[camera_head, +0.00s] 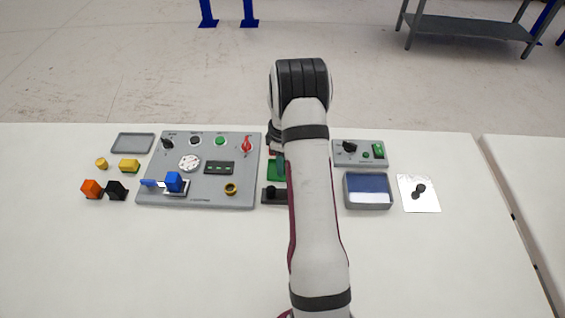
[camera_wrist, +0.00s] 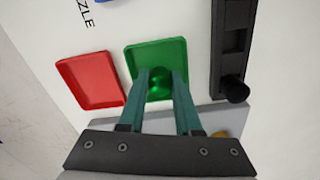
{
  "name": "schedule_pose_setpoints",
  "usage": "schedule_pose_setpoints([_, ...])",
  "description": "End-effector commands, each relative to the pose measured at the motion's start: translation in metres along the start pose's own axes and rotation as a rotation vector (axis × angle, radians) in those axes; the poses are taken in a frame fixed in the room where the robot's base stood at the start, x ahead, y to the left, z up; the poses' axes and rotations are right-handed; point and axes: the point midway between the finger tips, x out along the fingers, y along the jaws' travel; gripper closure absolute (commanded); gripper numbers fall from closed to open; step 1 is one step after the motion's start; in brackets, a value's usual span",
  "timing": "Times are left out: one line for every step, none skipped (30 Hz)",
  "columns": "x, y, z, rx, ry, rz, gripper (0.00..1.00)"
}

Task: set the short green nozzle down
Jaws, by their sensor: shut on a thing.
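In the wrist view my gripper (camera_wrist: 160,74) points down over a green tray (camera_wrist: 172,49). Its two teal fingers are shut on the short green nozzle (camera_wrist: 160,88), a shiny green piece low between them. The nozzle is within the green tray's outline; I cannot tell whether it touches the tray floor. In the head view my arm hides the gripper and the nozzle, and only part of the green tray (camera_head: 276,171) shows beside it.
A red tray (camera_wrist: 88,80) lies beside the green one, and the edge of a blue tray (camera_wrist: 113,2) shows. A black fixture with a knob (camera_wrist: 234,90) stands close on the other side. A grey control panel (camera_head: 212,152) stands left, with a blue-topped box (camera_head: 368,190) right.

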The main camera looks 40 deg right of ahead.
Motion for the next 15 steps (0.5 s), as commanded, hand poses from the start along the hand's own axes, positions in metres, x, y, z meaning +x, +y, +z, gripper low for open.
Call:
schedule_pose_setpoints([-0.0003,0.0002,0.0001,0.001,0.0,0.001,1.0])
schedule_pose_setpoints([-0.0005,0.0003,0.0001,0.001,0.0,0.001,1.0])
schedule_pose_setpoints([-0.0005,0.0003,0.0002,0.001,0.0,0.001,1.0])
schedule_pose_setpoints([-0.0006,0.0002,0.0002,0.001,0.0,0.001,1.0])
schedule_pose_setpoints([-0.0005,0.0002,0.0003,0.001,0.0,0.0,1.0])
schedule_pose_setpoints([0.0002,0.0002,0.0003,0.001,0.0,0.0,1.0])
schedule_pose_setpoints([0.0011,0.0001,0.0003,0.001,0.0,0.0,1.0])
schedule_pose_setpoints([0.002,0.0001,0.0004,0.001,0.0,0.0,1.0])
schedule_pose_setpoints([0.0027,0.0001,0.0004,0.001,0.0,0.0,0.66])
schedule_pose_setpoints([0.0025,0.0002,0.0004,0.001,0.0,0.0,0.6])
schedule_pose_setpoints([0.0024,0.0002,0.0004,0.001,0.0,0.0,0.55])
schedule_pose_setpoints([0.0024,0.0002,0.0004,0.001,0.0,0.0,0.55])
schedule_pose_setpoints([0.0024,0.0002,0.0004,0.001,0.0,0.0,0.55])
schedule_pose_setpoints([0.0024,0.0002,0.0004,0.001,0.0,0.0,0.55])
schedule_pose_setpoints([0.0023,0.0002,0.0004,0.001,0.0,0.0,0.55])
